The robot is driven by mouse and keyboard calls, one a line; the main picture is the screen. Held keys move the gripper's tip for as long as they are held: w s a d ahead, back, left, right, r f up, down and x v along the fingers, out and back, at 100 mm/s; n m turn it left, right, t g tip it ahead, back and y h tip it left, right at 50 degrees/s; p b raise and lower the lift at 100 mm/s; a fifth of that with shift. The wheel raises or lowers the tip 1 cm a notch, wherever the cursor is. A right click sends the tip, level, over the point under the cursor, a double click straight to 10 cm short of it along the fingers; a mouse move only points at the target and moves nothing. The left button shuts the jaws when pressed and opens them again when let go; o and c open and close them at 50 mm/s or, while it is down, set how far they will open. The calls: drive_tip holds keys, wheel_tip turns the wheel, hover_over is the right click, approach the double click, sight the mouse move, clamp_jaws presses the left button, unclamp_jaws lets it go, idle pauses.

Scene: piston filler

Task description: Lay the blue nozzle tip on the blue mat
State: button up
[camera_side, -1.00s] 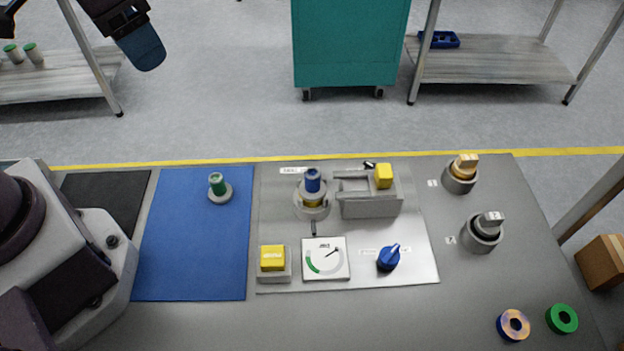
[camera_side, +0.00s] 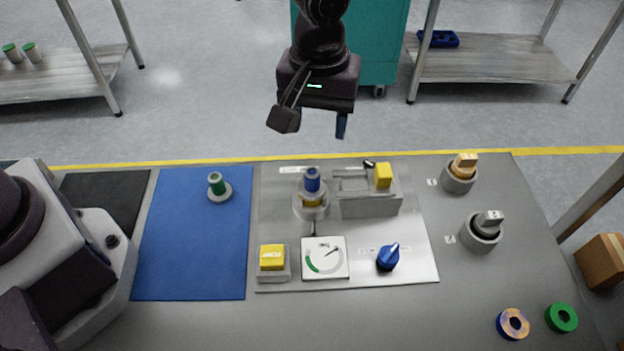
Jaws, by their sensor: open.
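The blue nozzle tip (camera_side: 312,180) stands upright on a round grey holder with a yellow band, on the metal panel right of the mat. The blue mat (camera_side: 192,255) lies flat on the bench. A green nozzle tip (camera_side: 216,184) stands in a grey round base at the mat's upper right corner. My gripper (camera_side: 318,124) is open and empty.
Right of the blue nozzle tip is a grey block with a yellow cube (camera_side: 383,175). A yellow button (camera_side: 272,258), a gauge (camera_side: 325,258) and a blue knob (camera_side: 388,258) are in front. Two grey-based knobs and two rings (camera_side: 513,324) are at right. Most of the mat is clear.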

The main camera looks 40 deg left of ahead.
sight(313, 170)
wheel_tip(313, 170, down, 7)
drive_tip(key=shift+s+r, duration=0.1)
drive_tip(key=shift+r, duration=0.1)
drive_tip(key=shift+s+a+f, duration=0.1)
drive_tip(key=shift+s+f, duration=0.1)
drive_tip(key=shift+f, duration=1.15)
drive_tip(key=shift+s+f, duration=0.15)
drive_tip(key=shift+f, duration=1.2)
drive_tip(key=shift+c, duration=0.5)
clamp_jaws()
